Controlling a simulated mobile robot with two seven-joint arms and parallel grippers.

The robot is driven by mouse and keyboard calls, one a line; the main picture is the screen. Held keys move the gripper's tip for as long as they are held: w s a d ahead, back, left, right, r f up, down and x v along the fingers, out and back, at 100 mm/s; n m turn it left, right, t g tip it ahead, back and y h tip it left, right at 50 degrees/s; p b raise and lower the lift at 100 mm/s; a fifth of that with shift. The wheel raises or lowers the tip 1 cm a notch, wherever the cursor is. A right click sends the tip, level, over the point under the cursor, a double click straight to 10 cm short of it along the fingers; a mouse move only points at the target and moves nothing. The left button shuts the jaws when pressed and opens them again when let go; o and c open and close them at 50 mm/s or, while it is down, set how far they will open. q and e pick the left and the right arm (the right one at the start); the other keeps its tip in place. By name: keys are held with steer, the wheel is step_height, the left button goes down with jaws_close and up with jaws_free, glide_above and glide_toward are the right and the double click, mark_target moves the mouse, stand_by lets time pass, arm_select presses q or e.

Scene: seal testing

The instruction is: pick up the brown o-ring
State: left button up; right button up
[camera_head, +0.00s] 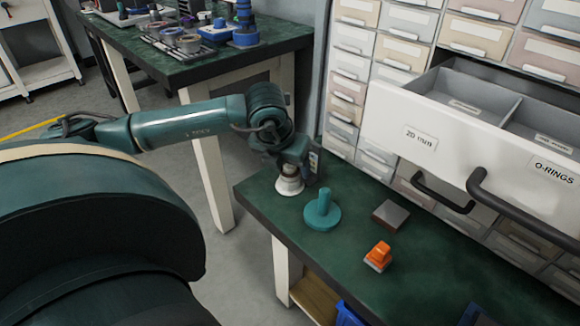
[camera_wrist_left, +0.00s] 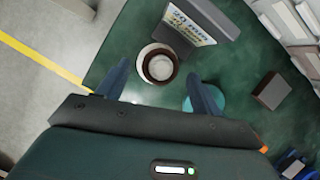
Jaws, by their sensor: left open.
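The brown o-ring (camera_wrist_left: 144,53) shows in the left wrist view as a dark brown band around a white round holder (camera_wrist_left: 160,68). The holder stands at the near left corner of the green bench top (camera_head: 345,275); it also shows in the head view (camera_head: 289,187). My left gripper (camera_wrist_left: 160,84) is open, its two fingers apart on either side of the holder's near side in the wrist view. In the head view my left gripper (camera_head: 291,160) is just above the holder and hides its upper part. No contact with the ring is visible. My right gripper is in neither view.
A dark stand with a printed card (camera_wrist_left: 190,22) is close beside the holder. A teal peg on a round base (camera_head: 322,213), a grey-brown block (camera_head: 390,215) and an orange item (camera_head: 379,256) stand to the right. An open O-RINGS drawer (camera_head: 420,125) overhangs the bench.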

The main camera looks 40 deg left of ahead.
arm_select(q)
steer(key=shift+c, duration=0.5)
steer(key=c, duration=1)
